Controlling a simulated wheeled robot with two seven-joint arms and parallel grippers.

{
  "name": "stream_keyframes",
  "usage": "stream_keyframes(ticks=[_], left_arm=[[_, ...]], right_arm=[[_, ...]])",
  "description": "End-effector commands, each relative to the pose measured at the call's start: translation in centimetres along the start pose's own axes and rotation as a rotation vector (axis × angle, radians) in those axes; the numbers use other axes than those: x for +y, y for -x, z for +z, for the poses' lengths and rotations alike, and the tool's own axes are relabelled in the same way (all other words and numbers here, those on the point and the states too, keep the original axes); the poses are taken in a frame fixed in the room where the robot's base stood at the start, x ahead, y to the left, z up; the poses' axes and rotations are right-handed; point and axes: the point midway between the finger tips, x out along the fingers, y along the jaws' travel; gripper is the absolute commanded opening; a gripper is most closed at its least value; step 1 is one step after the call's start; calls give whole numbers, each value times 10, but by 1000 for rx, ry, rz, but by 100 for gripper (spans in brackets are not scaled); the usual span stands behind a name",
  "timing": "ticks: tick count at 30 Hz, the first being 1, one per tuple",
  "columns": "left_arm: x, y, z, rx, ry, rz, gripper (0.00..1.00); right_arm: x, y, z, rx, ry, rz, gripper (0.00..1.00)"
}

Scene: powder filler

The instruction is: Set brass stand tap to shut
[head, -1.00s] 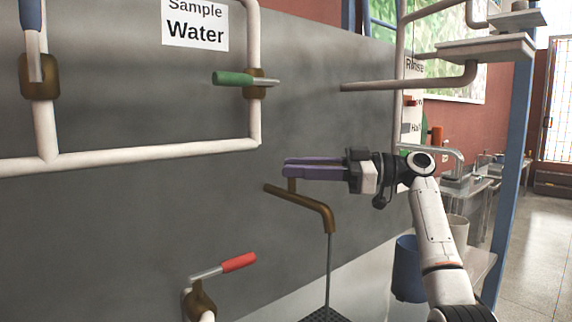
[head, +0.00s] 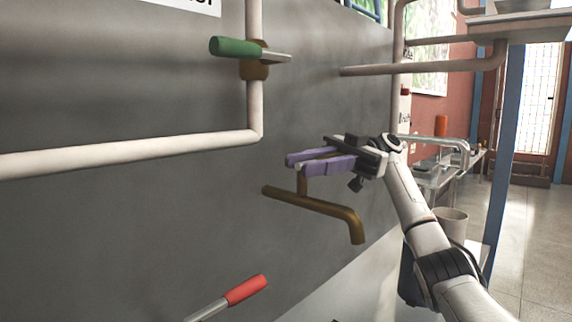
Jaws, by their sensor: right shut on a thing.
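The brass stand tap (head: 325,206) juts from the grey wall panel in the middle of the head view. Its spout runs right and bends down at the end. A short upright stem (head: 302,184) rises from it to a brass handle (head: 322,155), partly hidden by my fingers. My right gripper (head: 296,163), with purple fingers, comes from the right and is shut on that handle, one finger on each side. The grip point is partly covered by the fingers. My left gripper is out of view.
A green-handled valve (head: 232,47) sits on the white pipe (head: 254,105) at upper left. A red-handled lever (head: 246,290) is below the tap. Another pipe (head: 420,68) juts out above my right gripper. A bin (head: 451,224) stands at right, with open floor beyond.

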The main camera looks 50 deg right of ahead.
Motion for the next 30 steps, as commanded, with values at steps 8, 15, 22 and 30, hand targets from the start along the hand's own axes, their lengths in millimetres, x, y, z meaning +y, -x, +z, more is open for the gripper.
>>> stream_keyframes(ticks=[8, 15, 22, 30], left_arm=[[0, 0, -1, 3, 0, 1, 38], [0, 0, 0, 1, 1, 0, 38], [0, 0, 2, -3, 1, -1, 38], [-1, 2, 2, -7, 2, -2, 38]], right_arm=[[-6, 2, 1, -1, -7, -13, 0], [-6, 2, 1, -2, -7, -15, 0], [-6, 2, 0, -1, -4, -13, 42], [-4, 2, -8, 0, 0, -12, 42]])
